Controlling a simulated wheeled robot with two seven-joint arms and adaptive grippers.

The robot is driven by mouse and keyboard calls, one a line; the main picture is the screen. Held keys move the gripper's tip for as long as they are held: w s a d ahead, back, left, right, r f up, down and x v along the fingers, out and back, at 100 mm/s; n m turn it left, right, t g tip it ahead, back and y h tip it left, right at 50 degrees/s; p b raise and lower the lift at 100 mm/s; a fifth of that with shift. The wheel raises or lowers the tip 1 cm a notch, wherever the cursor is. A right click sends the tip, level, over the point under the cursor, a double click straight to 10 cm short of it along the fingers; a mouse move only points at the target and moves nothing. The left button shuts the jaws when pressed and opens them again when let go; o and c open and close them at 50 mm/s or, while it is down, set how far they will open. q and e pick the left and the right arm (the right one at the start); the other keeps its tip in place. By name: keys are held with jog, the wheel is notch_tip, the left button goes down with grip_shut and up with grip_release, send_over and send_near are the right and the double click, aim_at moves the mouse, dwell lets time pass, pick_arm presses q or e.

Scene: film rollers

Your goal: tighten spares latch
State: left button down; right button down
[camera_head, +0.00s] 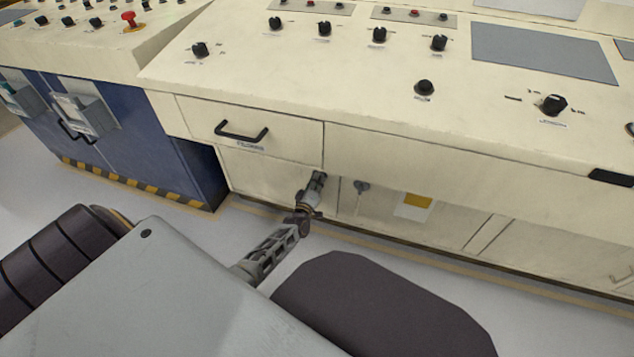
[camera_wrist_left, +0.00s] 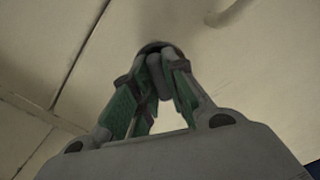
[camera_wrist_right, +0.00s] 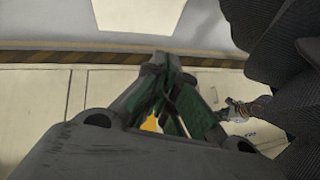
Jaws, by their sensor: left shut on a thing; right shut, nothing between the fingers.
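My left gripper (camera_head: 318,178) reaches the cream cabinet front (camera_head: 262,174) just below the drawer. In the left wrist view, its fingers (camera_wrist_left: 155,75) are shut on a small dark latch knob (camera_wrist_left: 153,46) on the cream panel. The fingers hide most of this knob, and I cannot read a label for it.
A drawer with a black handle (camera_head: 242,132) sits above the left gripper. A yellow and white label (camera_head: 414,205) is on the cabinet farther right. A blue cabinet (camera_head: 165,150) stands at the left. Knobs line the console top (camera_head: 300,60). Floor (camera_head: 200,228) shows in front.

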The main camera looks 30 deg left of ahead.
pick_arm(q)
jog(key=shift+m, duration=0.3)
pick_arm(e)
jog(key=shift+r, duration=0.15)
pick_arm(q)
jog(key=shift+m+p, duration=0.9)
jog(key=shift+m, duration=0.8)
jog(key=shift+m+p, duration=0.35)
jog(key=shift+m, duration=0.05)
jog(key=m+p, duration=0.1)
jog(key=m, duration=0.1)
jog(key=shift+m, duration=0.3)
jog(key=shift+m+p, duration=0.3)
jog(key=shift+m, duration=1.4)
pick_arm(e)
notch_tip(320, 180, up, 6)
jog(key=d+g+h, duration=0.1)
jog(key=shift+s+r+n, duration=0.15)
jog(key=shift+r+n, duration=0.05)
jog(key=shift+n, duration=0.1)
jog(key=shift+d+r, duration=0.1)
jog(key=shift+d, duration=0.05)
